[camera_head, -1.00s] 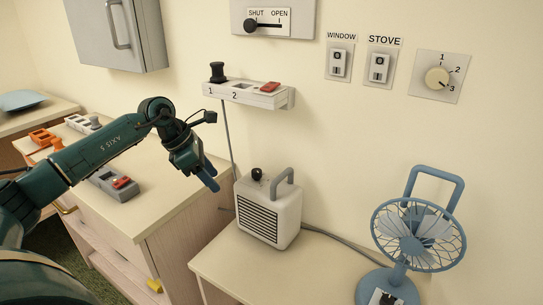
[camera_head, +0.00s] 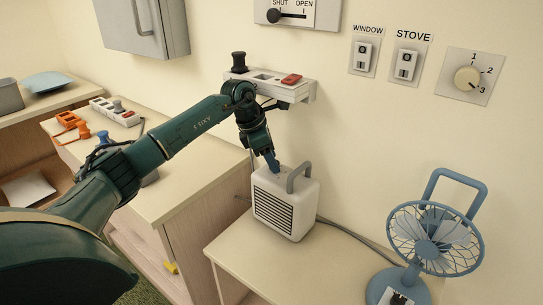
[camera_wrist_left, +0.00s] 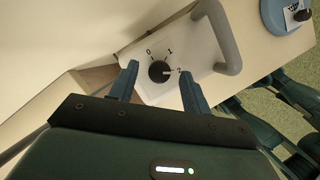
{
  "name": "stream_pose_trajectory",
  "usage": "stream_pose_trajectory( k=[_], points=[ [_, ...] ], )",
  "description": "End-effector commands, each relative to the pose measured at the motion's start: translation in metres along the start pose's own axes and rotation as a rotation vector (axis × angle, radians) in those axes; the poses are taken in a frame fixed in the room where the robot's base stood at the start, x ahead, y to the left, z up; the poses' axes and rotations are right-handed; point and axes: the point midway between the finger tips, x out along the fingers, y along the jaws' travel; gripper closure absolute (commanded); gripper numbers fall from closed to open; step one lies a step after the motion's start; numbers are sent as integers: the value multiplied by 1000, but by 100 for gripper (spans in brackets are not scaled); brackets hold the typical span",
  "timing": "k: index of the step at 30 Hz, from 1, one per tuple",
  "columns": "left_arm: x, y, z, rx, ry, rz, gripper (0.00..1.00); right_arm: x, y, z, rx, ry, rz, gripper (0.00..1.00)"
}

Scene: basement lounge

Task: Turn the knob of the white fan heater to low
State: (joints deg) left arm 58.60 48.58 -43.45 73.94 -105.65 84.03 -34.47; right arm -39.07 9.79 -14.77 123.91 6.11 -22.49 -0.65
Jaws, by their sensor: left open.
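The white fan heater (camera_head: 284,207) stands on the low table, with a dark front grille and a grey handle on top. Its black knob (camera_wrist_left: 159,71) shows in the left wrist view, among the marks 0, 1 and 2. The knob's white mark points right, towards 2. My left gripper (camera_head: 274,165) points down at the heater's top and hides the knob in the head view. In the left wrist view the open fingers (camera_wrist_left: 158,70) appear on either side of the knob, with nothing held. How far they reach down around it is hard to tell. My right gripper is not seen.
The heater's handle (camera_wrist_left: 225,40) rises close beside the right finger. A blue fan (camera_head: 434,240) stands to the right on the low table (camera_head: 250,253). A wall shelf (camera_head: 285,88) with switches is behind my left arm. A wooden cabinet (camera_head: 190,190) is to the left.

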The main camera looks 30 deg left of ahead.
Motion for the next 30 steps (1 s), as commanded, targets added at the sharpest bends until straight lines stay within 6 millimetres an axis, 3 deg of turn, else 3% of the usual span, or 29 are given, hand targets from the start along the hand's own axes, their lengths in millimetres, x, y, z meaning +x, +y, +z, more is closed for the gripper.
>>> stream_pose_trajectory(
  k=[10, 26, 30],
  points=[
    [5, 0, 0, 1, -1, 0, 52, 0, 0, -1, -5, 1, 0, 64],
    [5, 0, -1, 0, -1, 0, 95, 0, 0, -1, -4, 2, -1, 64],
    [5, 0, -1, -3, -1, 2, 97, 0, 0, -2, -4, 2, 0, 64]
  ],
)
